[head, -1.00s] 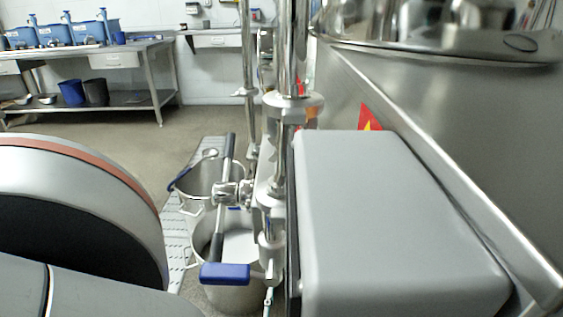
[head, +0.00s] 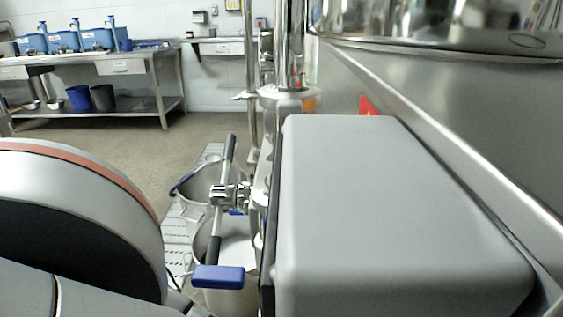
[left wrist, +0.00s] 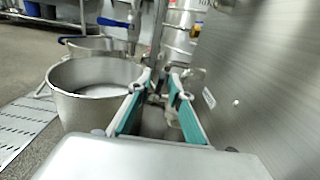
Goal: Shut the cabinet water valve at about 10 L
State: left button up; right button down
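A blue lever handle (head: 218,276) stands out over the near steel pot (head: 238,245) in the head view. Just above it is a long bar with black grips (head: 228,150) on a metal clamp fitting. I cannot tell which handle belongs to the cabinet water valve. The left wrist view shows a blue handle (left wrist: 113,22) beside an upright pipe. My left gripper (left wrist: 160,82), with teal-padded fingers, is open with a gap between its tips, close to the right of a steel pot (left wrist: 95,92). Nothing is clearly held. My right gripper is not in view. No litre reading is legible.
A large grey box (head: 390,200) and a steel machine wall (head: 470,150) fill the right of the head view. A second pot (head: 205,183) stands behind the near one on a floor grating. A steel bench (head: 120,60) with blue units is far back; the floor before it is clear.

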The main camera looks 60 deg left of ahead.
pick_arm(q)
grip_shut()
jog(key=shift+f, duration=0.1)
jog(key=shift+s+d+f+t+y, duration=0.15)
jog(key=shift+d+f+t+y, duration=0.25)
jog(key=shift+y, duration=0.4)
jog(key=shift+s+d+f+t+y, duration=0.2)
jog(key=shift+f+t+y, duration=0.2)
jog(key=shift+f+y, duration=0.3)
jog(key=shift+s+d+f+t+y, duration=0.1)
jog(key=shift+d+f+t+y, duration=0.25)
jog(key=shift+y, duration=0.55)
jog(key=shift+s+f+t+y, duration=0.1)
jog(key=shift+f+t+y, duration=0.4)
jog(key=shift+y, duration=0.2)
